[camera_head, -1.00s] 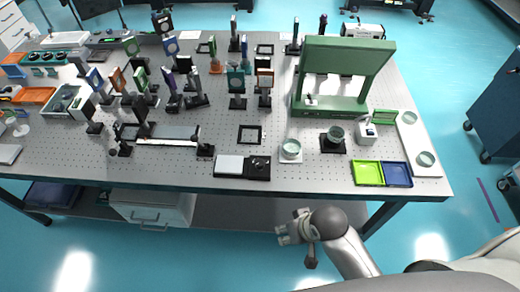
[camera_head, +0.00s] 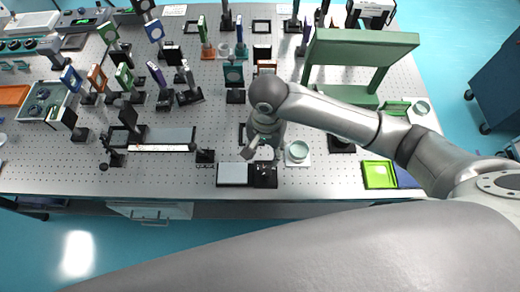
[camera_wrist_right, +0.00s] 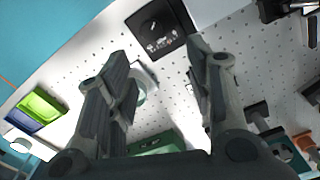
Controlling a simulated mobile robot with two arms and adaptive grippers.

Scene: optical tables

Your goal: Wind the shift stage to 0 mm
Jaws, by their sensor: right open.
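No label I can read names the shift stage. A long stage with a pale scale strip (camera_head: 150,147) lies left of centre on the table, with a black knob (camera_head: 113,160) at its left end. A low unit with a white pad (camera_head: 233,174) and a black dial plate (camera_head: 265,175) lies at the front edge; the dial plate also shows in the wrist view (camera_wrist_right: 160,28). My right gripper (camera_head: 258,150) points down above that plate's back edge. In the wrist view its two fingers (camera_wrist_right: 158,50) are apart, with nothing between them. My left gripper is out of view.
A round pale dish (camera_head: 298,151) stands just right of the gripper. A green frame (camera_head: 362,45) stands behind my forearm. A lime tray (camera_head: 378,175) lies at the front right. Several upright optics mounts crowd the back left. Some perforated tabletop (camera_head: 215,115) is bare.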

